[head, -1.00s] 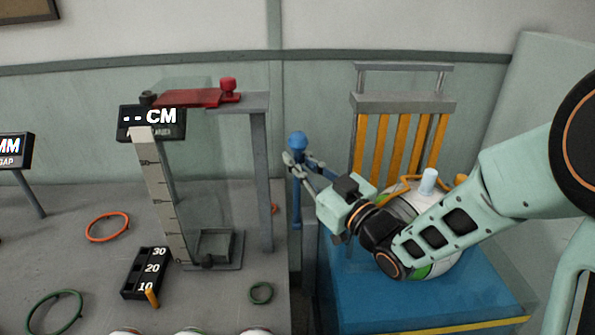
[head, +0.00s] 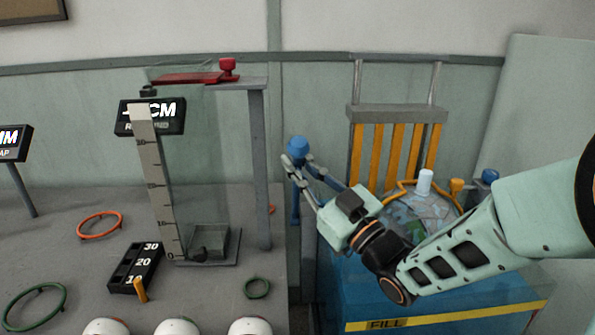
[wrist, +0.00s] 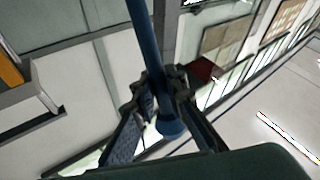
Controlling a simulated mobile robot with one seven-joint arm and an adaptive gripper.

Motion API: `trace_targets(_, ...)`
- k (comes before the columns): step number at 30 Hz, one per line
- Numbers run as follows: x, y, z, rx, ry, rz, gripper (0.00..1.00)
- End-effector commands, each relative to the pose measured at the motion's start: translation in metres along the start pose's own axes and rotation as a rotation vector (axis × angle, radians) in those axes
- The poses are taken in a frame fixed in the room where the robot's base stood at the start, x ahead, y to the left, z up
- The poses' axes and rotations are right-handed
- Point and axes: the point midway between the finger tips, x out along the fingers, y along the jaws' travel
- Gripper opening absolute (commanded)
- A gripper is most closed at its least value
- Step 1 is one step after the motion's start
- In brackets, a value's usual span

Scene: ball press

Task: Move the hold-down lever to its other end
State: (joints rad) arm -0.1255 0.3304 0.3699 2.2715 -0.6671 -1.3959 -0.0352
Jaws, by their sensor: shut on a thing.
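The hold-down lever is a blue rod with a round blue knob (head: 297,147), standing at the left side of the blue press box (head: 355,300). My gripper (head: 303,165) comes in from the right and is shut around the rod just below the knob. The wrist view shows the blue rod (wrist: 145,38) running down between the fingers (wrist: 163,98), with its knob (wrist: 170,126) just past them. The rod's lower end is hidden behind the box edge in the head view. My forearm covers part of the box top.
An orange-barred grey frame (head: 398,115) stands behind the box. The box top carries a white peg (head: 425,180) and another blue knob (head: 490,176). Left is a grey bench (head: 70,270) with a gauge stand (head: 258,170), loose rings and several white balls.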

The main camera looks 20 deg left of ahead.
Motion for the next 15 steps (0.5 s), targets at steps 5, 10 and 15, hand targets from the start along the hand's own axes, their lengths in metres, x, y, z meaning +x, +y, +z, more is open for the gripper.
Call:
trace_targets(5,-0.0008,-0.0002,0.0014,0.001,-0.005,0.000,0.00)
trace_targets(10,-0.0006,0.0000,0.0011,0.002,-0.004,0.000,0.18)
trace_targets(15,-0.0003,0.0000,0.0005,0.001,-0.002,0.000,0.30)
